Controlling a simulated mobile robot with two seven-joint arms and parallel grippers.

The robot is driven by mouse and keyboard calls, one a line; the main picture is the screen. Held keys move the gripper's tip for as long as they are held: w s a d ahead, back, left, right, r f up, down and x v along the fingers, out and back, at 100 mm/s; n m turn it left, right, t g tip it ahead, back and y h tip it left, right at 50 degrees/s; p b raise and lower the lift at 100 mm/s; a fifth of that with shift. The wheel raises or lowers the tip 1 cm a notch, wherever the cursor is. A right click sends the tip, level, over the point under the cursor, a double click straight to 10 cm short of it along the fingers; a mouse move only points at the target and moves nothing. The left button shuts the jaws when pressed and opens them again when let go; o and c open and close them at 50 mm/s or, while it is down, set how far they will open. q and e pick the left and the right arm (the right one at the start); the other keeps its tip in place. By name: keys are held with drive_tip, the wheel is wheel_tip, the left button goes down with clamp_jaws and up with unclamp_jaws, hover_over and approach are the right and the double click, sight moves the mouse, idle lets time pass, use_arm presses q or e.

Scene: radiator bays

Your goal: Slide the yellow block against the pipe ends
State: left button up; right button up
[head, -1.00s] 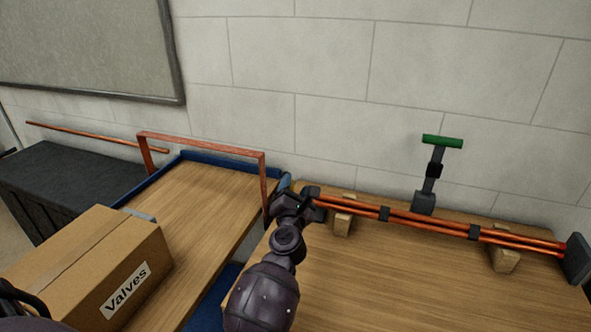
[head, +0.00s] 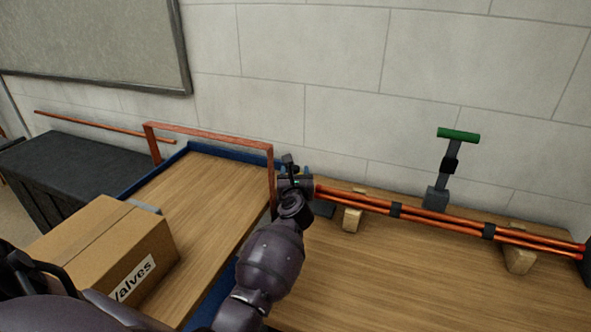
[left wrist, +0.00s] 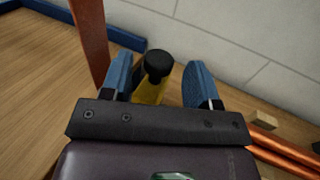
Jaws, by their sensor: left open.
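The yellow block (left wrist: 150,92) shows in the left wrist view between my blue fingers, with a black knob (left wrist: 158,64) on top. My left gripper (left wrist: 160,75) is open around it, with a finger on each side; I cannot tell whether either touches. In the head view my left gripper (head: 295,175) is at the left end of the copper pipes (head: 430,215) and hides most of the block. Whether the block meets the pipe ends is hidden. The pipes also show in the left wrist view (left wrist: 285,155). My right gripper is not in view.
Wooden supports (head: 352,219) carry the pipes on the bench (head: 400,275). A green-handled upright tool (head: 442,175) stands behind them. A copper-coloured frame (head: 210,137) rises left of my gripper. A cardboard "Valves" box (head: 105,245) stands at left. The bench front is clear.

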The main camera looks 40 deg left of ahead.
sight(295, 170)
use_arm(q)
drive_tip(key=shift+x, duration=1.05)
drive_tip(key=shift+w+a, duration=0.3)
drive_tip(key=shift+w, duration=0.1)
